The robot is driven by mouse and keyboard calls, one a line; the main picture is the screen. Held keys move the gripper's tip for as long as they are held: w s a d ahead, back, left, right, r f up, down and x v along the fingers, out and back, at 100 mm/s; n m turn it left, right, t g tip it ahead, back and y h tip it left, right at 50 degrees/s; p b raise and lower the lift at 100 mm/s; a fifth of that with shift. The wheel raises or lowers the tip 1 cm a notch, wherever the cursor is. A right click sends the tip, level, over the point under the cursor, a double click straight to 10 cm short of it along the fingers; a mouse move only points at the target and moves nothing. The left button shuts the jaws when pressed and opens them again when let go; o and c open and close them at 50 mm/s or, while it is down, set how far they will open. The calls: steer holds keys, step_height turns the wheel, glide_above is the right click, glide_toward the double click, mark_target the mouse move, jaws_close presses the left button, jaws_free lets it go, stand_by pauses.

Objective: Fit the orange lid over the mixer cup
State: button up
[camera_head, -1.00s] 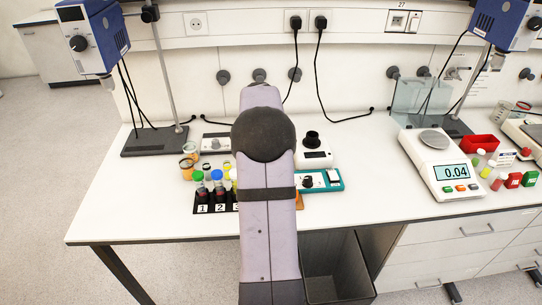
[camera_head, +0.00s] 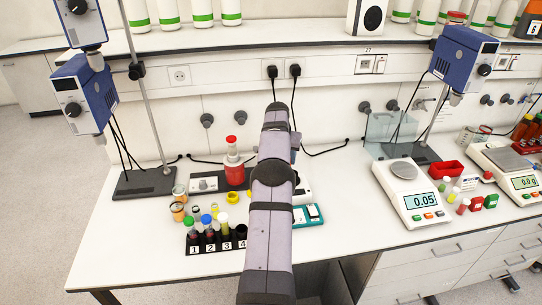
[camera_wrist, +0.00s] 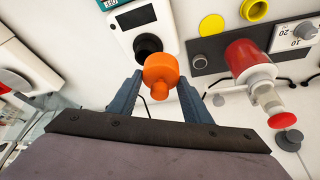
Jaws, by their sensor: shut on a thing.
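In the wrist view my gripper (camera_wrist: 158,88) is shut on the orange lid (camera_wrist: 160,72), which sits between its two blue-grey fingers with a narrow knob toward the palm. The mixer is a white device (camera_wrist: 138,18) with a round black cup (camera_wrist: 148,46). The cup shows just beyond the lid and a little left of it in the picture, and the lid appears apart from it. In the head view my arm hides the lid, the cup and most of the mixer; only a white edge of the mixer (camera_head: 303,192) shows.
A red vessel with a red-capped top (camera_head: 233,170) stands on a dark-topped device left of my arm. A numbered tube rack (camera_head: 215,244), a yellow ring (camera_head: 232,197) and small jars are nearby. A teal device (camera_head: 308,215) and a balance (camera_head: 412,195) stand right.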

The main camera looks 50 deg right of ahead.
steer(key=shift+s+d+r+p, duration=0.3)
steer(key=shift+s+d+p, duration=0.3)
steer(key=shift+d+p, duration=0.15)
steer(key=shift+s+d+r+p, duration=0.25)
steer(key=shift+s+d+p, duration=0.35)
steer(key=shift+d+p, duration=0.1)
steer(key=shift+f, duration=0.2)
steer(key=shift+f+b, duration=0.55)
steer(key=shift+f, duration=1.55)
steer(key=shift+b, duration=0.4)
steer(key=shift+f+b, duration=1.45)
steer(key=shift+f, duration=0.25)
steer(key=o, duration=1.1)
steer(key=shift+r, duration=0.15)
